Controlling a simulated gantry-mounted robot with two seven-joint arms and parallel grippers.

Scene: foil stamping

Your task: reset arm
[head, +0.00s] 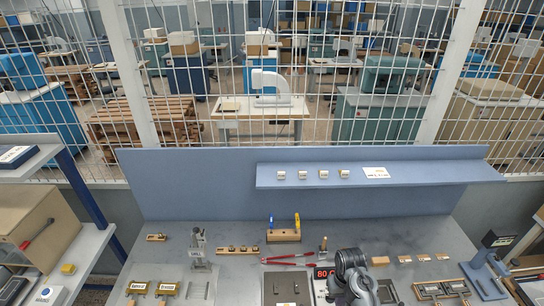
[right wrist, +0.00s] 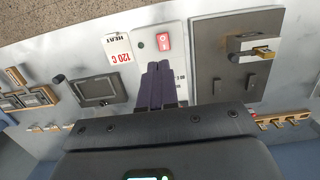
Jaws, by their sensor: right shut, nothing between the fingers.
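My right gripper (right wrist: 158,85) shows in the right wrist view with its dark fingers together and nothing between them. They are over a light panel (right wrist: 178,62) with a red switch (right wrist: 163,41) and a "120 C HEAT" label (right wrist: 120,48). In the head view my right arm is over the front right of the grey bench (head: 235,262), beside a red number display (head: 325,272); its fingertips are hidden there. My left gripper is in neither view.
A wooden holder (head: 284,235) with blue and yellow handled tools stands mid-bench. Red-handled pliers (head: 287,259) lie in front of it. A blue shelf (head: 420,174) with several small rolls runs along the back. A dark plate (head: 287,286) lies at the front.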

